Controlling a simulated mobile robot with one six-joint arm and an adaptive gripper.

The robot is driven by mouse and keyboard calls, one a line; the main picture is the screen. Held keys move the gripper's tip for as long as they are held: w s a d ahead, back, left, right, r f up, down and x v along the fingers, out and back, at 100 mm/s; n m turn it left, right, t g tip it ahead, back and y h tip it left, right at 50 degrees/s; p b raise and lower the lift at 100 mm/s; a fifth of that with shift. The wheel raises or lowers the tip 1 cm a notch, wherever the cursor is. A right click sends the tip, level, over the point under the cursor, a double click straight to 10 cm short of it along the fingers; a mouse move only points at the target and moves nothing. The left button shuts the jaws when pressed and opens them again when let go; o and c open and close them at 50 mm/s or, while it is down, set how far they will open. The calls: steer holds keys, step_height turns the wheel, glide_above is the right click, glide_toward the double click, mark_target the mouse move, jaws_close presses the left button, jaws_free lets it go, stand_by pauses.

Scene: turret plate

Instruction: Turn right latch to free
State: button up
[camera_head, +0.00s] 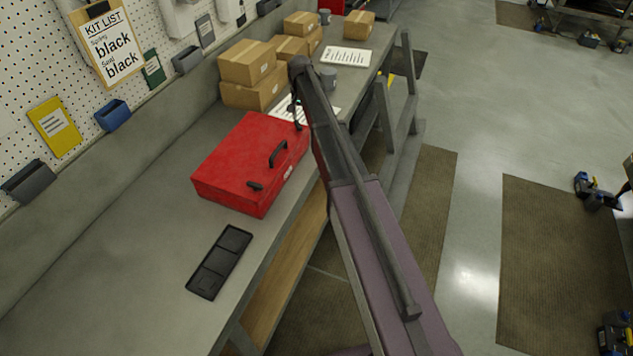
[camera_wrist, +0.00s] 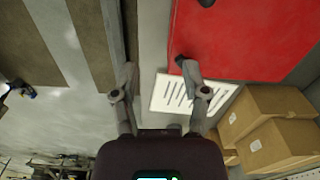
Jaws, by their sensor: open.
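A red toolbox (camera_head: 240,155) sits on the bench, lid shut, with a dark handle (camera_head: 278,153) and one dark latch (camera_head: 255,186) left of the handle. The toolbox's right front corner is partly covered by my arm in the head view, so the right latch is not clear there. In the wrist view, the red toolbox (camera_wrist: 245,35) fills the upper right. A small dark piece at its edge, likely the right latch (camera_wrist: 180,59), shows close beside my gripper's right fingertip. My gripper (camera_wrist: 159,72) is open with nothing between its fingers. Contact cannot be told.
A black tray (camera_head: 220,262) lies at the bench's near end. Cardboard boxes (camera_head: 250,62) stand beyond the toolbox, with a printed sheet (camera_wrist: 190,96) between. The bench front edge runs below my arm; floor lies beyond.

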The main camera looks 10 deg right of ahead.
steer(key=s+f+n+b, duration=0.1)
steer(key=s+f+b, duration=0.3)
steer(key=s, duration=0.7)
steer(key=s+f+n+b, duration=0.2)
steer(key=s+f+b, duration=0.2)
steer(key=s, duration=0.7)
steer(key=shift+f+n, duration=0.3)
steer(key=shift+f, duration=0.1)
